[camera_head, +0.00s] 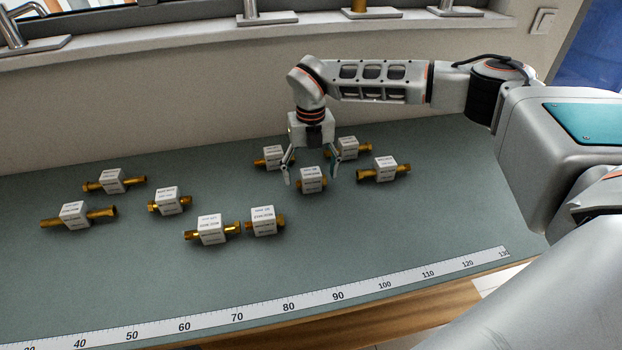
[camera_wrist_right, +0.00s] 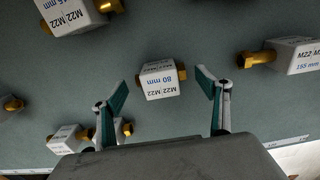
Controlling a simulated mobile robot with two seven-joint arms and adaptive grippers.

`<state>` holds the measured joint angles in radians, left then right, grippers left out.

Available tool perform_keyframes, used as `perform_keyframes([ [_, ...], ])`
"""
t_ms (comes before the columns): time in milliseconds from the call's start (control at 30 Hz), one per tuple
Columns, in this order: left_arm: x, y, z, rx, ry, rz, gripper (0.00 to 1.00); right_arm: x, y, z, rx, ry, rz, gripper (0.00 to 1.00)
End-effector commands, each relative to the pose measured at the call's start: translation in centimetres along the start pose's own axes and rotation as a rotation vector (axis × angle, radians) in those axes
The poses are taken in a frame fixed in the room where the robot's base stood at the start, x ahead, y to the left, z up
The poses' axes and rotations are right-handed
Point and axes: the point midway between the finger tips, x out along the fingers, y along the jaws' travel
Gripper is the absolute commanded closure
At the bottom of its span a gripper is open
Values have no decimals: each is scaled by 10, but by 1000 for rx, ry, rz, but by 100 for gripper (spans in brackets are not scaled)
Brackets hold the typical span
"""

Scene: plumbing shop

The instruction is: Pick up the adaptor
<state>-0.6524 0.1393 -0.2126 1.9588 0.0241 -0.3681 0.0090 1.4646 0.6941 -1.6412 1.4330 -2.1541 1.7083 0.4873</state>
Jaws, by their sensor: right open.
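Several brass adaptors with white label blocks lie on the grey-green bench mat (camera_head: 330,245). My right gripper (camera_head: 311,183) is open, pointing down, with its fingers on either side of one adaptor (camera_head: 312,180). In the right wrist view this adaptor (camera_wrist_right: 160,79) reads M22/M22, 80 mm, and lies beyond and between the open fingertips (camera_wrist_right: 213,80). I see no contact. Close by are an adaptor (camera_head: 272,157) behind left, one (camera_head: 347,149) behind right, partly hidden by the gripper, and one (camera_head: 383,169) to the right. My left gripper is not in view.
More adaptors lie to the left, among them a long one (camera_head: 75,214) and a pair (camera_head: 211,229) (camera_head: 264,221) close together. A printed ruler (camera_head: 290,307) runs along the front edge. Taps (camera_head: 265,17) stand on the back ledge. The front right mat is clear.

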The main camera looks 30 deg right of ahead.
Motion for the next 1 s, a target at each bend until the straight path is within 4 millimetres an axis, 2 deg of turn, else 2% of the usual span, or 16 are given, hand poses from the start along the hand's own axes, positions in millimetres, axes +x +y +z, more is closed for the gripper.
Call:
perform_keyframes([
  [133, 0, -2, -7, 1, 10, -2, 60, 12, 0, 0, 0, 0, 0, 25],
  [367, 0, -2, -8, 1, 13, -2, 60, 14, 0, 0, 0, -1, 0, 25],
  [533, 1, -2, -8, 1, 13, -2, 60, 14, 0, 0, 0, -1, 0, 67],
  [567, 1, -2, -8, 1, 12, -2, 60, 14, 0, 0, 0, -1, 0, 68],
  [1000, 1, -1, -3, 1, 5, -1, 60, 6, 0, 1, 0, -3, 1, 68],
])
